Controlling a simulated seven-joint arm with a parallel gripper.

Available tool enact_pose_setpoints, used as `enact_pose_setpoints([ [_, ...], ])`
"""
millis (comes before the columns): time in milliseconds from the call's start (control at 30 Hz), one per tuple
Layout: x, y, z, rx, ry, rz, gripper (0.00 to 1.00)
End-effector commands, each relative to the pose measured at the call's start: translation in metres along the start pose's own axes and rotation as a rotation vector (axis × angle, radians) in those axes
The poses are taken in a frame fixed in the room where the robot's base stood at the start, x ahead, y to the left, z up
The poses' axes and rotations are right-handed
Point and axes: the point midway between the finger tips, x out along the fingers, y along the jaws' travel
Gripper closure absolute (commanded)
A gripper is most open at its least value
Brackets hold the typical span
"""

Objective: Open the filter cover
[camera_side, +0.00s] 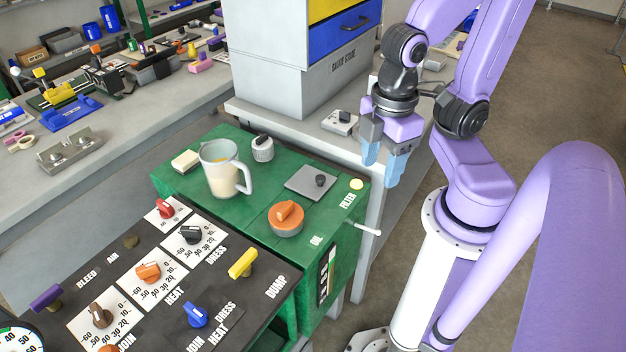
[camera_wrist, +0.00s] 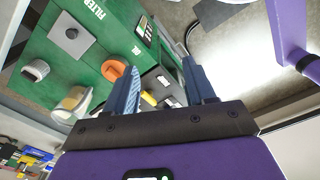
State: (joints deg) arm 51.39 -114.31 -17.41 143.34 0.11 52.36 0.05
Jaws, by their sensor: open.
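The filter cover (camera_side: 301,184) is a flat grey square plate with a small dark knob (camera_side: 320,180), lying flat on the green cabinet top near the FILTER lettering. It also shows in the wrist view (camera_wrist: 66,44), at upper left. My gripper (camera_side: 383,164) is above and to the right of the cover in the side view, with blue fingers pointing down, apart from it. In the wrist view my gripper (camera_wrist: 162,62) has its fingers spread with nothing between them.
The green cabinet (camera_side: 240,222) also bears an orange-knobbed oil cap (camera_side: 287,218), a jug (camera_side: 218,172), a white ribbed knob (camera_side: 263,150) and a pale block (camera_side: 185,161). A white lever (camera_side: 367,230) sticks out at its right. A control panel (camera_side: 130,242) lies in front.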

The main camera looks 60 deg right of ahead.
Motion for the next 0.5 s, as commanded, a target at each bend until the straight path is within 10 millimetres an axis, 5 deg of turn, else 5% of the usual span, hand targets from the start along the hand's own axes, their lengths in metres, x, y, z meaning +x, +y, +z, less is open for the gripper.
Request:
enact_pose_setpoints([
  [233,0.000,0.025,-0.016,0.204,-0.040,-0.016,0.46],
  [500,0.004,0.093,-0.038,0.653,-0.122,-0.068,0.46],
])
